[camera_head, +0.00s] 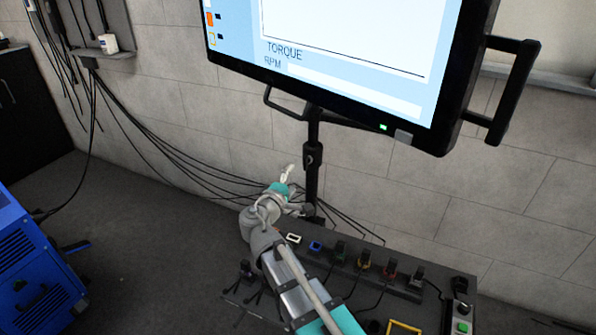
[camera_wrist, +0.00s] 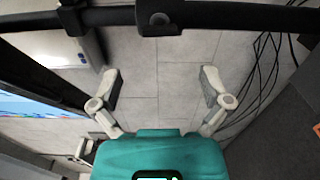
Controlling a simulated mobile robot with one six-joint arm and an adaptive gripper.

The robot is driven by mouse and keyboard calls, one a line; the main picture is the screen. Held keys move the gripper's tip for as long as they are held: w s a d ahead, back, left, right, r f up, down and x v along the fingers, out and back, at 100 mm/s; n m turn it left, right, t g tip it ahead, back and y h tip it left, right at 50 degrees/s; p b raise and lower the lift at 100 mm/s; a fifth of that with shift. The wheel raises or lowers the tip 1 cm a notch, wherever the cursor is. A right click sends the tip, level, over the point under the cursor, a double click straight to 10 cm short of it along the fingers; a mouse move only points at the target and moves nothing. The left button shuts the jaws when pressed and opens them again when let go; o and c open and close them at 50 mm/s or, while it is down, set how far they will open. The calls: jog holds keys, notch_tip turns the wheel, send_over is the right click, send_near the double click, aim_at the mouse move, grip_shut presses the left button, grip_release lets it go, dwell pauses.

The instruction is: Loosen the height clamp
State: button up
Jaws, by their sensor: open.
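The height clamp (camera_head: 313,155) is a black collar on the dark upright pole (camera_head: 312,190) under the monitor. It also shows in the wrist view as a thicker black block with a round knob-like face (camera_wrist: 160,19), at the top middle of the picture. There the pole runs across the top edge. My gripper (camera_wrist: 160,84) has its two pale fingers wide apart, with only the wall behind them. The clamp lies beyond the fingertips, not between them. In the head view my gripper (camera_head: 288,172) is just left of the pole, a little below the clamp.
The large monitor (camera_head: 335,75) with a side handle (camera_head: 515,80) hangs above. A dark bench panel (camera_head: 430,275) with several coloured connectors lies below my arm. Cables (camera_head: 180,150) run along the wall. A blue machine (camera_head: 35,270) stands at left, with open floor between.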

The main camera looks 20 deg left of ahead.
jog(key=shift+s+a, duration=0.1)
jog(key=shift+s, duration=1.65)
jog(key=shift+s, duration=0.1)
